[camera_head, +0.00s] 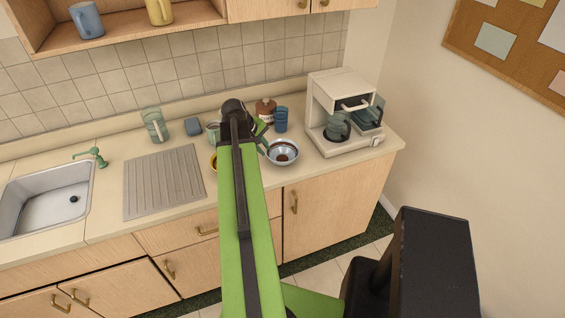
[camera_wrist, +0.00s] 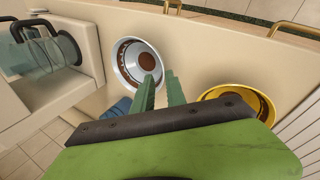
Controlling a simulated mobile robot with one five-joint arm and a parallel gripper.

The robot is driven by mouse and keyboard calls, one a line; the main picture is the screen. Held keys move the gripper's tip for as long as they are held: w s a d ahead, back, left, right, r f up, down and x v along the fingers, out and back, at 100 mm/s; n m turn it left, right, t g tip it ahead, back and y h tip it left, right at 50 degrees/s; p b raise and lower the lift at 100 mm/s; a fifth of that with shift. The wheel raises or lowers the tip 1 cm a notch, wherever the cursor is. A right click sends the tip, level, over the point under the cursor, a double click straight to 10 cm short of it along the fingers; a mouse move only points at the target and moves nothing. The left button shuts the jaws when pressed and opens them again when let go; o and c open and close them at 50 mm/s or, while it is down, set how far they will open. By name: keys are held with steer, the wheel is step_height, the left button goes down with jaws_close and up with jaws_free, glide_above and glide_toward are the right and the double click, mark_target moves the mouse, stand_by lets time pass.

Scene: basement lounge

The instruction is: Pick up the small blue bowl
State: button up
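The small blue bowl (camera_head: 274,151) is pale blue-white with a brown pattern or content inside. It sits upright on the counter, left of the coffee maker. In the wrist view the bowl (camera_wrist: 121,63) is at upper centre-left, just beyond my fingertips. My gripper (camera_head: 265,137) is just left of the bowl in the head view. In the wrist view my gripper (camera_wrist: 160,76) shows two green fingers apart with nothing between them. The fingers overlap the bowl's near edge in the picture; whether they touch it I cannot tell.
A yellow bowl (camera_wrist: 212,95) stands close on the other side, mostly hidden behind my arm in the head view. A coffee maker (camera_head: 323,122), a blue cup (camera_head: 281,120) and a brown jar (camera_head: 266,106) are nearby. The sink (camera_head: 20,205) is far left.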

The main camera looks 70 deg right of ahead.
mark_target(272, 159)
steer(key=b+x, duration=0.3)
steer(key=x, duration=0.3)
steer(key=shift+w+b, duration=0.1)
steer(key=shift+b, duration=0.25)
steer(key=shift+r, duration=0.1)
steer(key=b+x, duration=0.4)
steer(key=x, duration=0.1)
steer(key=shift+w+d+f+b, duration=0.15)
steer(key=shift+f+b, duration=0.05)
steer(key=shift+b, duration=0.15)
steer(key=shift+r, duration=0.2)
jaws_close()
